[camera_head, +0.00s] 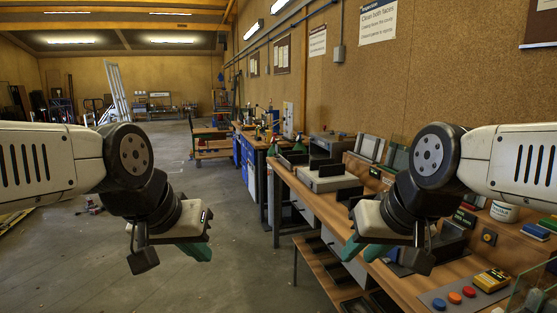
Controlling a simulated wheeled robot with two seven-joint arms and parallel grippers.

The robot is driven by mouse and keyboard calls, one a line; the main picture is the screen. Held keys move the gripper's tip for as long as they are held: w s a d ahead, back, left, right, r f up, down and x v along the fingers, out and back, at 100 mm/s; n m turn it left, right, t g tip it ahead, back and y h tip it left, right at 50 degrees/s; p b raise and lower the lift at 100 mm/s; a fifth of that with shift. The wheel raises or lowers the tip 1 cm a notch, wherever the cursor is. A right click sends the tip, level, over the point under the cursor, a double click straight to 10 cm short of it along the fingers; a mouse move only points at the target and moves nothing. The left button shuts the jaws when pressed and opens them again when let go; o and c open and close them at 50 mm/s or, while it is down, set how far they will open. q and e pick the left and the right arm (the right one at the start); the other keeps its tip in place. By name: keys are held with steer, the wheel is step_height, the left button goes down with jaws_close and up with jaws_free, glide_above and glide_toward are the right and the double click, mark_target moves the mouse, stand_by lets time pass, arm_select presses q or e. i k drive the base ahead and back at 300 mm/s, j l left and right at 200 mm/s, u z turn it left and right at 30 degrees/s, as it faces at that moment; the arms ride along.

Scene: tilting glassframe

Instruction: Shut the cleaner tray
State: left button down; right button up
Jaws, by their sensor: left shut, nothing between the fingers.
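A grey box-shaped machine (325,178) with dark upright parts sits on the wooden workbench at the centre right. It may be the cleaner, but I cannot tell which part is its tray or how far open that is. My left gripper (197,250) has green fingertips, is shut and empty, and hangs over the floor left of the bench. My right gripper (364,250) also has green fingertips and is in front of the bench's near part. Its housing hides part of the bench, and I cannot tell whether its fingers are apart. Neither gripper appears to touch the grey machine.
The workbench (318,208) runs along the right wall, with shelves below. Coloured buttons (455,297), a yellow device (491,280) and a white tub (504,211) are on its near right. The concrete floor (225,190) to the left is mostly clear.

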mark_target(290, 159)
steer(key=z, duration=0.3)
steer(key=i+j+z, duration=0.2)
steer(key=z, duration=0.2)
steer(key=i+j+z, duration=0.25)
steer(key=z, duration=0.15)
steer(key=i+j+z, duration=0.1)
steer(key=j, duration=0.2)
steer(key=i+j+z, duration=0.1)
steer(key=i+j, duration=0.3)
steer(key=j, duration=0.2)
steer(key=i+j+z, duration=0.15)
steer(key=j, duration=0.2)
steer(key=i+j+z, duration=0.1)
steer(key=j, duration=0.2)
steer(key=i+j+z, duration=0.1)
steer(key=j, duration=0.25)
steer(key=i+j, duration=0.1)
steer(key=j, duration=0.25)
steer(key=i+j, duration=0.15)
steer(key=j, duration=0.2)
steer(key=i+j, duration=0.1)
steer(key=j, duration=0.3)
steer(key=i+j, duration=0.15)
steer(key=j, duration=0.2)
steer(key=i+j, duration=0.1)
steer(key=j, duration=0.25)
